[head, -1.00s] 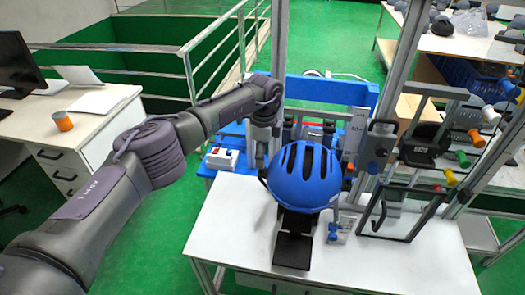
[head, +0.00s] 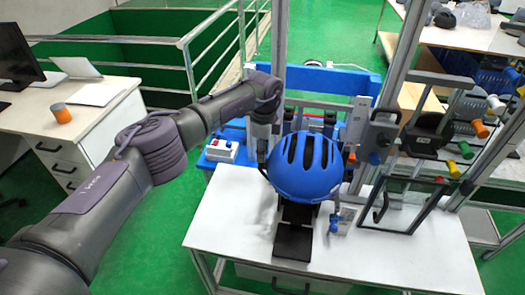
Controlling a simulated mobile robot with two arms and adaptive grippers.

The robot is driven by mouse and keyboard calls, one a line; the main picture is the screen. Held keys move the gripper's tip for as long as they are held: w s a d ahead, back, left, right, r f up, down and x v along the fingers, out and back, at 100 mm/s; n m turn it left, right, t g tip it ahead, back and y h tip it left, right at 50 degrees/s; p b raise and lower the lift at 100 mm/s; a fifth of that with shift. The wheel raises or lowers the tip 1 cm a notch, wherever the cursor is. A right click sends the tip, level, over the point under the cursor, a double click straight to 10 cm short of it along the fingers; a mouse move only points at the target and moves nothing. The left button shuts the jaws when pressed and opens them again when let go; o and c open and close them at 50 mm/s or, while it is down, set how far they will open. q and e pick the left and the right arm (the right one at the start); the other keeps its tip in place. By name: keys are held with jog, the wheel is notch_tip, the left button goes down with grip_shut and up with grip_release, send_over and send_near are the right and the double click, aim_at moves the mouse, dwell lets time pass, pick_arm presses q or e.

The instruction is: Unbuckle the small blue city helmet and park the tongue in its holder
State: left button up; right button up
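The small blue city helmet (head: 304,168) sits upright on a black stand (head: 293,240) on the white table. My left gripper (head: 263,158) points down at the helmet's left side, close against the shell. Its fingertips are small and partly hidden, so I cannot tell whether they are open or shut, or whether they touch anything. The buckle, its tongue and the strap are hidden under or behind the helmet. I cannot make out the tongue holder for sure. My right gripper is not in view.
Metal uprights and a blue beam (head: 330,82) stand behind the helmet. A control box with a red button (head: 221,149) is at the left. A clear framed panel (head: 403,206) and coloured knobs are at the right. The table's front right (head: 390,262) is clear.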

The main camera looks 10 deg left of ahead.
pick_arm(q)
jog(key=shift+c, duration=0.5)
jog(key=shift+r, duration=0.1)
jog(key=shift+r+p, duration=1.25)
jog(key=shift+r, duration=0.4)
